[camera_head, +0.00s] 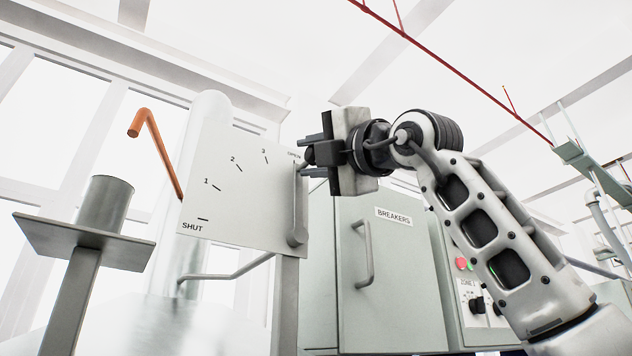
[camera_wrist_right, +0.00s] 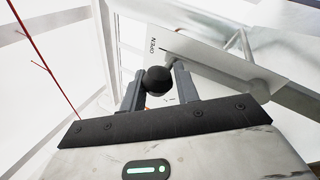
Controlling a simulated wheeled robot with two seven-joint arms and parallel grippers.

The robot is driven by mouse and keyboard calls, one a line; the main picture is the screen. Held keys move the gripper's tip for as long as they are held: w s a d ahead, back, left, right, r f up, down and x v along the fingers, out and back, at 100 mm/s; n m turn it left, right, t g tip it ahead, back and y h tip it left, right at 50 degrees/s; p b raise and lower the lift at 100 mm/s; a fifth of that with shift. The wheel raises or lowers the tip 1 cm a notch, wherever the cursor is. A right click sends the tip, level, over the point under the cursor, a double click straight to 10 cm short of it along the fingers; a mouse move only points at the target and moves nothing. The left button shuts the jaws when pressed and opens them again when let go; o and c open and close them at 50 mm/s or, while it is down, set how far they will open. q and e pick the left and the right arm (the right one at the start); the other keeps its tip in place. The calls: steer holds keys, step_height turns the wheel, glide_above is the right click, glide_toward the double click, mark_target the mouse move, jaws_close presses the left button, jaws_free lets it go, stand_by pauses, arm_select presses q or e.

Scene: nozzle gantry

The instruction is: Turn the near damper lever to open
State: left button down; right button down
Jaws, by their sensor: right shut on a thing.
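The near damper lever (camera_head: 298,205) is a grey bar at the right edge of a white dial plate (camera_head: 232,205) marked SHUT, 1, 2, 3 and OPEN. The lever stands nearly upright, its top close beside the OPEN mark. My right gripper (camera_head: 312,158) is shut on the lever's black ball knob, coming from the right. In the right wrist view the knob (camera_wrist_right: 158,80) sits between the two fingers, with the OPEN lettering on the plate (camera_wrist_right: 215,55) just beyond. The fingers partly hide the knob in the head view. My left gripper is not in view.
A green-grey cabinet labelled BREAKERS (camera_head: 390,270) stands right behind the plate, with a protruding handle (camera_head: 364,253). An orange bent pipe (camera_head: 155,145) and a post with a flat top (camera_head: 85,243) are at left. A control panel (camera_head: 480,300) is below my right arm.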

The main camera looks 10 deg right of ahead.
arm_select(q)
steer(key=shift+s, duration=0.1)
arm_select(e)
steer(key=shift+r, duration=0.1)
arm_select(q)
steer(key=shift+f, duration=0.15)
arm_select(e)
steer(key=c, duration=1.1)
jaws_free()
steer(key=shift+d, duration=0.1)
steer(key=shift+s+d+f+b, duration=0.15)
steer(key=shift+s+f+b, duration=0.1)
steer(key=shift+f+b, duration=0.1)
arm_select(q)
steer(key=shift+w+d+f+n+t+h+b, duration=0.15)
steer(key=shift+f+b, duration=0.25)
steer(key=shift+b, duration=0.75)
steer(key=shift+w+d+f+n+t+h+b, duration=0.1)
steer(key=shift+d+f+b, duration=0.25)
steer(key=shift+b, duration=0.8)
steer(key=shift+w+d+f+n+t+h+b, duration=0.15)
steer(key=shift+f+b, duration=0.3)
steer(key=shift+b, duration=0.7)
arm_select(e)
steer(key=shift+r+v, duration=0.2)
steer(key=shift+v, duration=7.4)
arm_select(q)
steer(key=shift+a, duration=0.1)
arm_select(e)
steer(key=shift+d, duration=0.1)
